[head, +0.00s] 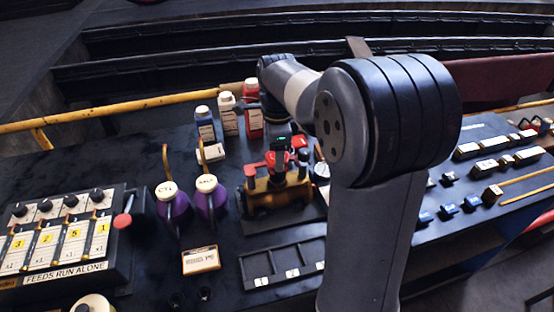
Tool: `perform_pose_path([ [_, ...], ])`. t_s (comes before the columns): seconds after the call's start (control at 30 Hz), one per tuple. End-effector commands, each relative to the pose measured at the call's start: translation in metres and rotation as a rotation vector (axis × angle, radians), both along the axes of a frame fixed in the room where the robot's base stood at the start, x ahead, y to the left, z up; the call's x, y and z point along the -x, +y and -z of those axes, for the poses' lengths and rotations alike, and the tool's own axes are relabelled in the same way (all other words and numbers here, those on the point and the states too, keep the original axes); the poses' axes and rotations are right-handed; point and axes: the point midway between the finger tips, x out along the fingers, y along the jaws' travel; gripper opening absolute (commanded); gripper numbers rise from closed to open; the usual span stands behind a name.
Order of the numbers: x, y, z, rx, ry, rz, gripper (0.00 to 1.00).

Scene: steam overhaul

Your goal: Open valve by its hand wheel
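A small brass-coloured valve body (270,197) stands on a dark plate in the middle of the bench, in the head view. Red parts, seemingly its hand wheel (262,164), show at its top. My gripper (281,157) points down right above the brass body, close to the red parts. The fingers are small and dark here. I cannot tell whether they touch the wheel or how far apart they are. My arm covers the area to the right of the valve.
Two purple oilers (173,207) with cream caps stand left of the valve, and several bottles (228,115) behind it. A compartment tray (286,268) lies in front. A numbered feed box (62,240) is at left. A yellow rail (130,107) runs behind the bench.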

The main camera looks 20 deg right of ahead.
Motion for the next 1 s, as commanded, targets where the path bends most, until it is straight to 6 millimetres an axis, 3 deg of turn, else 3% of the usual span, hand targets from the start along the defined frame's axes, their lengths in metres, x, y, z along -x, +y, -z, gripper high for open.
perform_pose_path([
  [0.2,-0.0002,0.0000,-0.0007,0.000,-0.001,-0.002,0.28],
  [0.7,-0.0002,0.0000,-0.0017,0.000,-0.001,-0.446,0.28],
  [1.0,-0.0002,0.0000,-0.0004,0.000,-0.001,-0.492,0.28],
])
